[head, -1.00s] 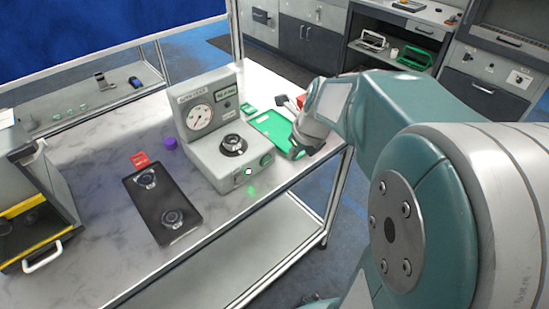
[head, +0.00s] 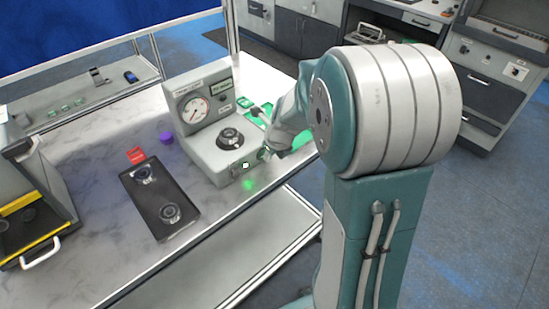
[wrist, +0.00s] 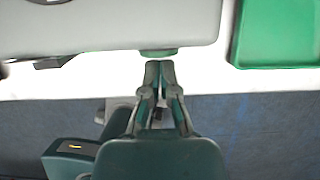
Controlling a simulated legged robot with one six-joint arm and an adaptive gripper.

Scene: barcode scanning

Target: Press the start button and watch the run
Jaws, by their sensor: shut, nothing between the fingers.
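The grey test machine (head: 205,150) stands on the marble-topped bench, with a round gauge (head: 195,109), a small green-lit display (head: 221,86) and a black round fixture (head: 230,139) on top. A small white light (head: 245,166) shows on its front face, with a green glow on the bench below. A green button (wrist: 158,52) sticks out of the machine's edge in the wrist view. My gripper (wrist: 158,65) is shut and empty, its tips right at this button; I cannot tell whether they touch or press it. In the head view my gripper (head: 268,153) is at the machine's front right corner.
A black tray (head: 150,190) with two round parts lies left of the machine, near a red card (head: 136,155) and a purple cap (head: 166,138). A green tray (wrist: 275,35) lies right of the machine. A grey box with a yellow edge (head: 25,205) stands far left.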

